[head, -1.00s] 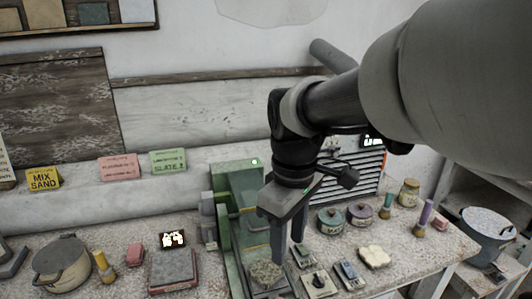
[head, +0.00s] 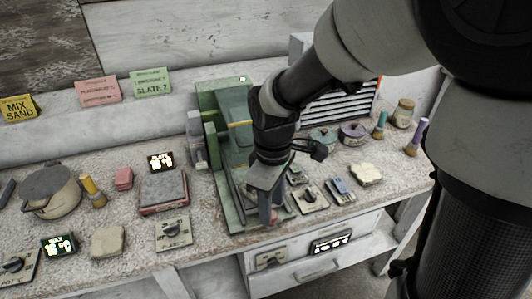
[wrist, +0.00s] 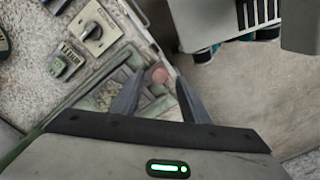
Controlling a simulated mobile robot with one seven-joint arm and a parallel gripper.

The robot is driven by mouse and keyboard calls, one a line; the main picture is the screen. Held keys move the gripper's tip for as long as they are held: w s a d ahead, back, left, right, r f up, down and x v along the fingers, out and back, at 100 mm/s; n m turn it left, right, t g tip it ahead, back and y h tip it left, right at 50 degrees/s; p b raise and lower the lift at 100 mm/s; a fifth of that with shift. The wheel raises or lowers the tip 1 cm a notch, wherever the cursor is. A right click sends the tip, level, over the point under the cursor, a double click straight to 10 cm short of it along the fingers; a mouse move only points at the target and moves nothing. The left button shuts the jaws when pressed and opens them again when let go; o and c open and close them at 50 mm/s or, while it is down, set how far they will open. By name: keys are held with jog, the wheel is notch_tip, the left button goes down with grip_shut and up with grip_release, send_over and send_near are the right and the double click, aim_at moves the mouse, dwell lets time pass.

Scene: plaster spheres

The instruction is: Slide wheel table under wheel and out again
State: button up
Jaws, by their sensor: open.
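The green machine (head: 207,100) stands on the bench in the head view, with its long green bed (head: 236,217) running toward the front edge. My gripper (head: 268,218) is low over the front right of this bed, its fingers pointing down. In the wrist view my gripper (wrist: 162,82) has its two fingers apart, with a round reddish knob (wrist: 159,76) showing between the tips. I cannot tell whether the fingers touch it. My wrist and arm cover much of the machine, and I cannot make out the wheel or the table clearly.
Right of the bed lie a dial plate (head: 310,198), a small blue-grey switch block (head: 341,187) and a pale sponge-like piece (head: 366,174). Left are a grey slab on a red base (head: 163,190) and a lidded pot (head: 50,191). Drawers (head: 322,246) sit below the front edge.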

jog(key=shift+f, duration=1.2)
grip_shut()
jog(key=w, duration=0.2)
jog(key=w+a, duration=0.1)
jog(key=w, duration=0.2)
jog(key=w+a, duration=0.1)
jog(key=w, duration=0.2)
jog(key=shift+a+p, duration=0.15)
jog(key=shift+p, duration=0.15)
grip_release()
jog(key=shift+r, duration=0.1)
notch_tip(320, 180, up, 17)
jog(key=p, duration=0.3)
jog(key=shift+r, duration=0.15)
